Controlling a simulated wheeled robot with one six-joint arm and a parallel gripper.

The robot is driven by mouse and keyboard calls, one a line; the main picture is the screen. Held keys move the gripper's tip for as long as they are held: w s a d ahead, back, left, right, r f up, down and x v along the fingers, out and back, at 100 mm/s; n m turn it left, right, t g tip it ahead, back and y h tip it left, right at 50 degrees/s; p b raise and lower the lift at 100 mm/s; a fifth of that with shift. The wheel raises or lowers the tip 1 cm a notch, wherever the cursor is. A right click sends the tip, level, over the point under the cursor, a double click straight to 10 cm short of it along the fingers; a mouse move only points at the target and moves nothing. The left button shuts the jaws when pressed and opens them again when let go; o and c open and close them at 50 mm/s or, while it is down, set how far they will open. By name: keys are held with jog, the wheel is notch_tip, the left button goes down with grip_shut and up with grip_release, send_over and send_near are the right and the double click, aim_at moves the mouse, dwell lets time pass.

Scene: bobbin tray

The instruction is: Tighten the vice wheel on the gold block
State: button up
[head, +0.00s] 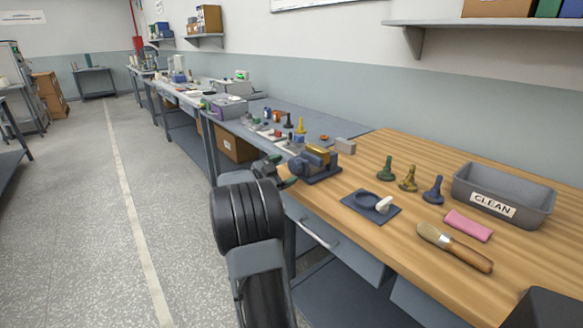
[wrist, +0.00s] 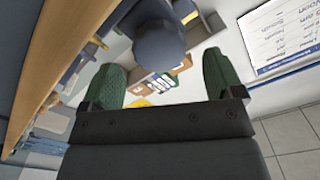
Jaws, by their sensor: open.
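The vice (head: 322,174) is dark blue and stands at the front edge of the wooden bench in the head view. The gold block (head: 318,154) sits at its top, between the jaws. My gripper (head: 281,170) is just left of the vice, at the bench edge. In the wrist view my gripper (wrist: 162,82) is open, with its green finger pads wide apart. A rounded blue-grey part (wrist: 159,45), seemingly the vice wheel, shows between and beyond the pads. I cannot tell whether the pads touch it. In the head view the wheel is not clear behind my gripper.
Right of the vice are a dark pad with a ring and white piece (head: 370,206), several coloured bobbin-like pieces (head: 409,180), a brush (head: 455,248), a pink block (head: 468,225) and a grey CLEAN tray (head: 505,197). Small parts crowd the grey bench (head: 330,122) behind. The left floor is clear.

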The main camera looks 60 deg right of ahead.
jog(key=v, duration=0.9)
jog(key=shift+a, duration=0.25)
jog(key=shift+w, duration=0.1)
jog(key=shift+r, duration=0.1)
